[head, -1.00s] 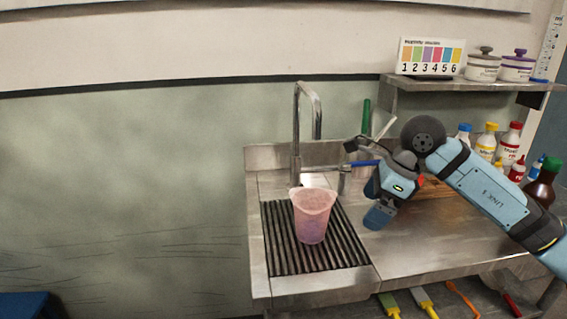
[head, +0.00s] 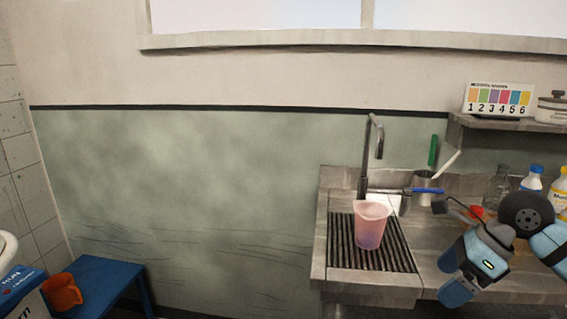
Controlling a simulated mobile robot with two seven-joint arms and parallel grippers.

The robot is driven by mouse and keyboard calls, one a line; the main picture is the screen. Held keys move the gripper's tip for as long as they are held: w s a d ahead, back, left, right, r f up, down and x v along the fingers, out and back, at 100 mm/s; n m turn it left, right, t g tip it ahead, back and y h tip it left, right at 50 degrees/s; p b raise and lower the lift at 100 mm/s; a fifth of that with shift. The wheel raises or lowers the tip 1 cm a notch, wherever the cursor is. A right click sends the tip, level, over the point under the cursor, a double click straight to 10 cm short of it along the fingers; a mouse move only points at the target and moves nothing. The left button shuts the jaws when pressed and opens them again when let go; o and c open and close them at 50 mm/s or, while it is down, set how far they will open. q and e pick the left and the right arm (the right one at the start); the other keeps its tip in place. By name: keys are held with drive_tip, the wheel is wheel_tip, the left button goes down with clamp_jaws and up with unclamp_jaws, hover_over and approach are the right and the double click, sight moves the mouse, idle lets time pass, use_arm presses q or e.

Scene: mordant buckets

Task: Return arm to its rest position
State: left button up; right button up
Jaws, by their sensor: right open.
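My right arm comes in from the right edge. My right gripper (head: 453,276) is open and empty, pointing down and left over the front of the steel counter (head: 434,260). It is to the right of the pink translucent jug (head: 370,226) and apart from it. The jug stands upright on the ribbed black drain grid (head: 345,242) of the sink. My left gripper is not in view.
A tap (head: 366,160) rises behind the jug. A blue stool (head: 105,285) with an orange container (head: 62,292) is at lower left.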

drive_tip(key=s+a+f+m+t+y, duration=0.2)
drive_tip(key=a+m+y, duration=0.4)
drive_tip(key=a+y, duration=0.15)
drive_tip(key=s+a+f+m+t+y, duration=0.1)
drive_tip(key=s+a+m+t+y, duration=0.2)
drive_tip(key=a+m+y, duration=0.5)
wheel_tip(320, 180, down, 14)
drive_tip(key=s+d+m+t+h, duration=0.2)
drive_tip(key=m+t+h, duration=1.05)
drive_tip(key=m, duration=1.15)
drive_tip(key=s+a+f+m+g+h, duration=0.2)
drive_tip(key=s+f+m+g+h, duration=0.3)
drive_tip(key=s+f+m+g, duration=0.45)
use_arm(q)
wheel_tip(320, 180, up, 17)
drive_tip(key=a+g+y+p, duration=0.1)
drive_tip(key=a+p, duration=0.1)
drive_tip(key=p, duration=2.6)
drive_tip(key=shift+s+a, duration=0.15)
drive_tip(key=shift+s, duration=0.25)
use_arm(e)
wheel_tip(320, 180, up, 16)
drive_tip(key=d+n, duration=0.2)
drive_tip(key=n, duration=0.1)
drive_tip(key=shift+s+d+f+t+h, duration=0.2)
drive_tip(key=shift+d+f+t+h, duration=0.1)
drive_tip(key=shift+d+t, duration=0.1)
